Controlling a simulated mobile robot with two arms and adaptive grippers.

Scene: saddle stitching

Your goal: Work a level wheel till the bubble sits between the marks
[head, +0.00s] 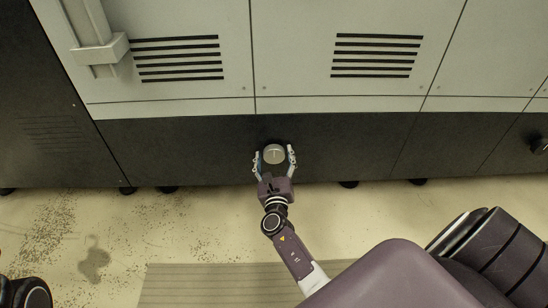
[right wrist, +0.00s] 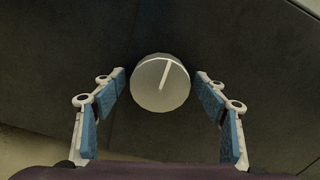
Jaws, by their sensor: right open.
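The level wheel (head: 274,154) is a round grey knob on the dark lower panel of the machine. In the right wrist view the wheel (right wrist: 160,84) shows a pale pointer line running from its centre up and slightly right. My right gripper (head: 274,160) is open, with one finger on each side of the wheel. In the right wrist view a gap shows between each blue finger pad and the wheel's rim, so the fingers appear not to touch it. No bubble or marks can be made out. My left gripper is not in view.
The machine's pale upper panels carry slotted vents (head: 377,55). Another dark knob (head: 539,145) sits on the lower panel at the far right. Short black feet (head: 128,190) stand under the machine. A ribbed grey mat (head: 200,284) lies on the speckled floor.

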